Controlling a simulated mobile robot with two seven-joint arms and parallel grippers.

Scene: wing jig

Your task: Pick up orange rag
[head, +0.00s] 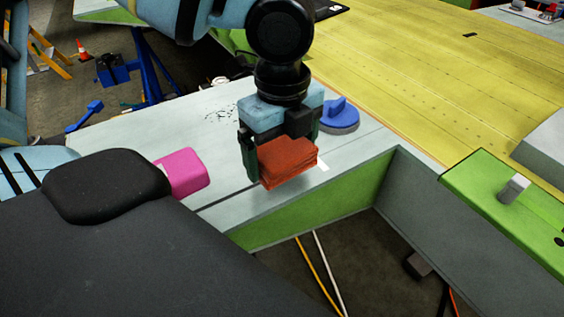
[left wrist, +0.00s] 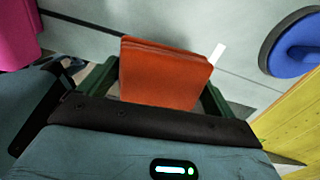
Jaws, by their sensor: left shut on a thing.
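The orange rag (head: 286,163) is a folded block, held between the fingers of my left gripper (head: 280,155). In the head view it hangs over the grey work surface near its front edge, with a shadow below it. In the left wrist view the rag (left wrist: 162,72) sits between the two dark green fingers of the left gripper (left wrist: 160,85), which are shut on it. Part of the rag is hidden behind the gripper in both views. My right gripper is not in view.
A pink block (head: 182,173) lies left of the rag on the grey surface (head: 215,110). A blue round object with a handle (head: 338,117) stands just behind right. A green-sided edge (head: 325,205) drops to an open gap in front. The yellow panel (head: 440,70) lies behind.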

